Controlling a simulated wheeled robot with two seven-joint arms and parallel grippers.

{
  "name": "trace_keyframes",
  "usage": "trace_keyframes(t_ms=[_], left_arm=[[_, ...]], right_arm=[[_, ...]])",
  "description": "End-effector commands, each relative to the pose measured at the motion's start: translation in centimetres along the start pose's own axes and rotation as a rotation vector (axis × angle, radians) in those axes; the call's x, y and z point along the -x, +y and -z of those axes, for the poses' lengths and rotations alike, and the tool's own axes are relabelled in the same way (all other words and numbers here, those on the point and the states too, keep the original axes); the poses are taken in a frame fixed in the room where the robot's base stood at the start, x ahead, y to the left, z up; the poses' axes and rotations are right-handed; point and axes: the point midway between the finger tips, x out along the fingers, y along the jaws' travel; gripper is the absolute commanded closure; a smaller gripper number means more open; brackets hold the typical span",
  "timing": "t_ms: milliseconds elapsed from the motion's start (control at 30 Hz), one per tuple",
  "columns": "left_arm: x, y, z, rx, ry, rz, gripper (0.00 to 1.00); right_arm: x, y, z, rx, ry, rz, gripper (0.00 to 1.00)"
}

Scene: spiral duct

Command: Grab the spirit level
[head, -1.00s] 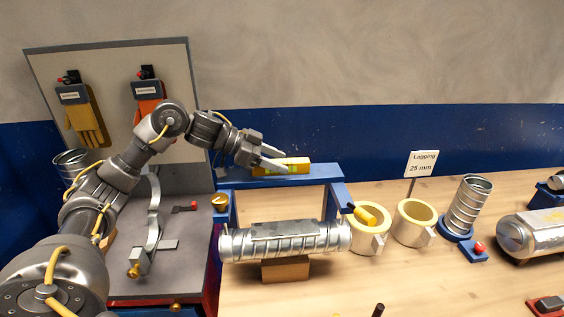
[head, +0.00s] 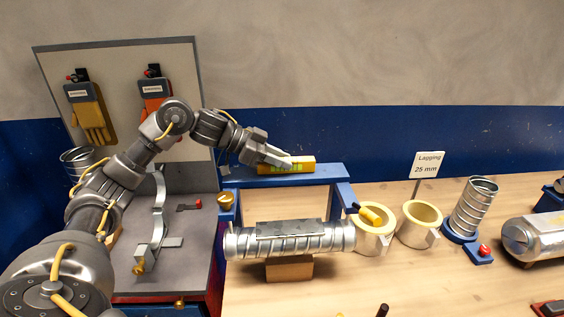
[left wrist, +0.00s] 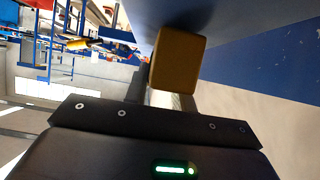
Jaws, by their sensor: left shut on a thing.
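The spirit level is a yellow bar with a green vial (head: 296,166), lying on the blue shelf (head: 330,171) of the stand above the spiral duct. My left gripper (head: 280,162) is shut on the level's left part, its fingers at the bar in the head view. In the left wrist view the level's yellow-brown end (left wrist: 178,62) stands out beyond the dark gripper body, beside a blue surface. The fingers are mostly hidden there. My right gripper is in neither view.
A spiral duct (head: 290,240) rests on a wooden block below the shelf. A grey board with gloves (head: 88,112) is behind my left arm. The front bench is fairly clear.

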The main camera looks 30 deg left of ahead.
Motion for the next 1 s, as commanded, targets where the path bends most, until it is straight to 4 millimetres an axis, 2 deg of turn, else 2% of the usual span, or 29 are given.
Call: trace_keyframes(t_ms=[233, 500, 600, 800, 1000], left_arm=[[1.2, 0.0, 2.5, -0.008, 0.008, 0.002, 1.00], [1.1, 4.1, 9.9, -0.013, 0.008, -0.001, 1.00], [-0.2, 6.0, 11.4, -0.012, 0.005, -0.003, 1.00], [-1.6, 8.7, 14.2, -0.007, 0.004, -0.001, 1.00], [-2.3, 9.9, 15.6, -0.003, 0.003, 0.000, 1.00]], right_arm=[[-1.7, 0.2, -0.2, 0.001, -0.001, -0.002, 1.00], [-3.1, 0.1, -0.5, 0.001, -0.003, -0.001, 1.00], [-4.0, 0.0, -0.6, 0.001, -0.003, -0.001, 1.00], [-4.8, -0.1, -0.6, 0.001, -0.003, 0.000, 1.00], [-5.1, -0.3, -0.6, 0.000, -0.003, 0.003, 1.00]])
